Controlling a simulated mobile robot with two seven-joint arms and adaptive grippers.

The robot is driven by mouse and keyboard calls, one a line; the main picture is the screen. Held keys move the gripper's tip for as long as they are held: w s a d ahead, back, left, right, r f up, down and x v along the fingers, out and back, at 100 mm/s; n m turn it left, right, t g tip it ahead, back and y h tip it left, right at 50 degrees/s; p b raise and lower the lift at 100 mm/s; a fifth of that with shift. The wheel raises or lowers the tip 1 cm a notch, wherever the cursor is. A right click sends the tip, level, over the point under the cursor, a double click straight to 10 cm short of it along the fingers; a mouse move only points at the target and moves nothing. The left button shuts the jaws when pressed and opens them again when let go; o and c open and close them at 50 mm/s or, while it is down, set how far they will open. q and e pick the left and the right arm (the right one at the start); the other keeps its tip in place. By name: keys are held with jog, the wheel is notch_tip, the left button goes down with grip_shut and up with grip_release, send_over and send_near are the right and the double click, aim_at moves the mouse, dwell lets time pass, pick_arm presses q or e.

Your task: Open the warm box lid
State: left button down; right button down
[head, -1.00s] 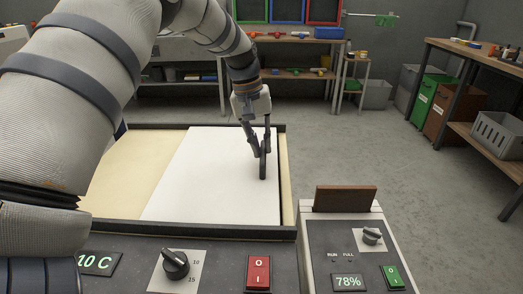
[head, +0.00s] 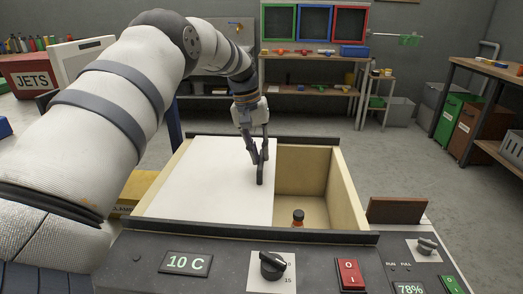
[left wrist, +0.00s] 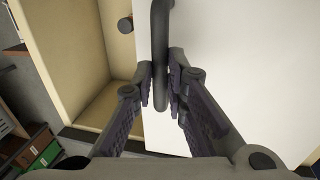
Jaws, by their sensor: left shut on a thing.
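The box (head: 345,190) has pale wooden walls and dark rails. Its flat white lid (head: 205,180) covers the left part of the top, and the right part stands open. A small dark bottle with a red-orange band (head: 298,218) shows inside the opening. My left gripper (head: 259,155) is shut on the black bar handle (head: 260,174) near the lid's right edge. In the left wrist view, the fingers (left wrist: 162,85) are on both sides of the handle (left wrist: 159,40), with the open compartment (left wrist: 85,60) to the left. My right gripper is not in view.
In front is a panel with a "10 C" display (head: 185,262), a black knob (head: 272,265) and a red switch (head: 349,274). A second unit with a brown flap (head: 397,210) stands at right. Benches and bins line the back. Floor beyond the box is clear.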

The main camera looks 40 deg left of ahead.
pick_arm(q)
jog(key=shift+s+a, duration=0.15)
jog(key=shift+a, duration=0.05)
jog(key=c, duration=1.6)
grip_release()
notch_tip(320, 180, up, 12)
jog(key=s+a, duration=0.1)
jog(key=shift+s+a, duration=0.25)
jog(key=shift+a, duration=0.15)
jog(key=shift+f, duration=0.2)
